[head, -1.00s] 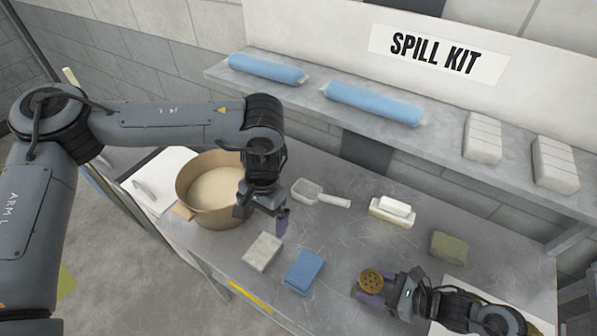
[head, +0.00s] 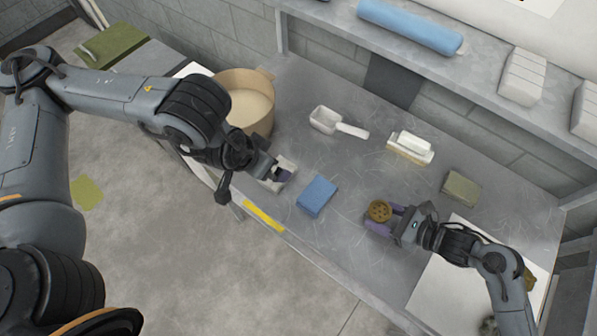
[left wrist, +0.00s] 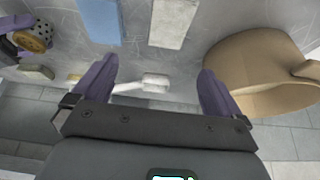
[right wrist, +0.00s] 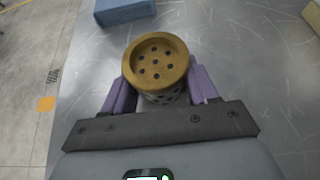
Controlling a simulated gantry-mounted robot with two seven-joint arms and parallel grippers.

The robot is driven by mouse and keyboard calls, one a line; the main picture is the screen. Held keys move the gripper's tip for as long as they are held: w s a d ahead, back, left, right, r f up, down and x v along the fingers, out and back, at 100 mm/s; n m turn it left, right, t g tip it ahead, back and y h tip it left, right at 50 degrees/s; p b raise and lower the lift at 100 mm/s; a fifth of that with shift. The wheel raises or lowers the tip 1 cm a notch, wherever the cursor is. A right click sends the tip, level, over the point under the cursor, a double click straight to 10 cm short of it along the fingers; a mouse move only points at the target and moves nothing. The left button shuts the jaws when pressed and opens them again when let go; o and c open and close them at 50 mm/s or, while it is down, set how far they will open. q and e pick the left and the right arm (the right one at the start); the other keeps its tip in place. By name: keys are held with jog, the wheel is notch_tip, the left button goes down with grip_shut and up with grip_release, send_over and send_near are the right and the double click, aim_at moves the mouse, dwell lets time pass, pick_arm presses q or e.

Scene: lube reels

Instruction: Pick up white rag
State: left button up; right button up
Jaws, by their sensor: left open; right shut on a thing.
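The white rag (head: 289,163) is a folded pale cloth near the table's front edge, partly hidden by my left gripper in the head view. It also shows in the left wrist view (left wrist: 172,22), lying flat beyond the fingertips. My left gripper (left wrist: 157,70) is open and empty, with the rag apart from its fingers in that view. My right gripper (right wrist: 162,82) is shut on a round brass perforated cap (right wrist: 157,62), also seen in the head view (head: 379,211), above the table's right part.
A blue cloth (head: 317,195) lies right of the rag. A tan tub (head: 246,92) stands behind it. A shelf (head: 470,85) overhangs the table's rear. The table's middle is clear.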

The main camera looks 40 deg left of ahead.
pick_arm(q)
jog(key=s+a+f, duration=0.1)
jog(key=f, duration=0.1)
send_over(269, 183)
jog(key=shift+g, duration=0.4)
jog(key=shift+f, duration=2.2)
jog(key=shift+w+x, duration=0.2)
jog(key=shift+x, duration=1.35)
jog(key=shift+w+x, duration=0.25)
jog(key=shift+x, duration=1.3)
jog(key=shift+w+a+f, duration=0.1)
jog(key=shift+w+f, duration=0.05)
jog(key=shift+f, duration=0.1)
jog(key=shift+f, duration=0.25)
jog(key=c, duration=1.1)
jog(key=shift+c, duration=0.2)
